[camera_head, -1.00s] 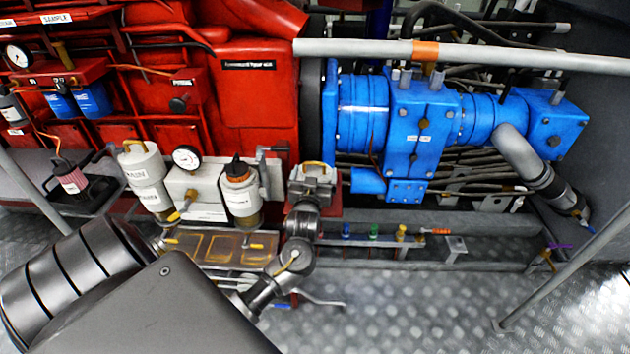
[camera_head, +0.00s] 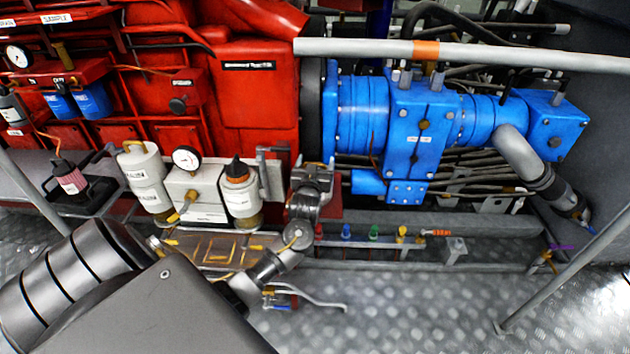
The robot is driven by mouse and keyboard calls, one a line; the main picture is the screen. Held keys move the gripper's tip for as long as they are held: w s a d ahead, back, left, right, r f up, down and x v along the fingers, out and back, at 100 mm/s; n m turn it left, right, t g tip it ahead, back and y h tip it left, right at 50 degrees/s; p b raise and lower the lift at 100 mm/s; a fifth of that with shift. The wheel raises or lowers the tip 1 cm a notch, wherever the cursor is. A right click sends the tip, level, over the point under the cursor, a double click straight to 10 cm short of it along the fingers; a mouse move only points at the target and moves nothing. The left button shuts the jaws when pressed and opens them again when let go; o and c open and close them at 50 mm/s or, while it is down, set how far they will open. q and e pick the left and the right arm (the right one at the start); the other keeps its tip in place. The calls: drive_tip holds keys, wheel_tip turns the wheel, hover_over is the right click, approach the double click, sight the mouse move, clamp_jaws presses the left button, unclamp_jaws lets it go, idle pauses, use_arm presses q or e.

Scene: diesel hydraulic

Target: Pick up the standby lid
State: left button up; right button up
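No lid can be surely read as the standby lid; the labels are too small. A pale canister (camera_head: 146,180) with a yellow handle on its top stands left of a round gauge. A second pale canister (camera_head: 240,192) with a dark and orange top stands right of the gauge. My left gripper (camera_head: 313,172) is right of this second canister, apart from it, above a red base (camera_head: 328,211). The finger opening is unclear. My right gripper is not in view.
A blue pump unit (camera_head: 415,135) stands close to the right of my gripper. A grey rail (camera_head: 480,54) crosses above. A shallow tray (camera_head: 210,248) lies below the canisters, partly behind my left arm. The tread-plate floor (camera_head: 420,300) is open at lower right.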

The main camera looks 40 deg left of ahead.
use_arm(q)
drive_tip(key=c, duration=1.2)
drive_tip(key=shift+c, duration=0.2)
drive_tip(key=shift+r, duration=0.15)
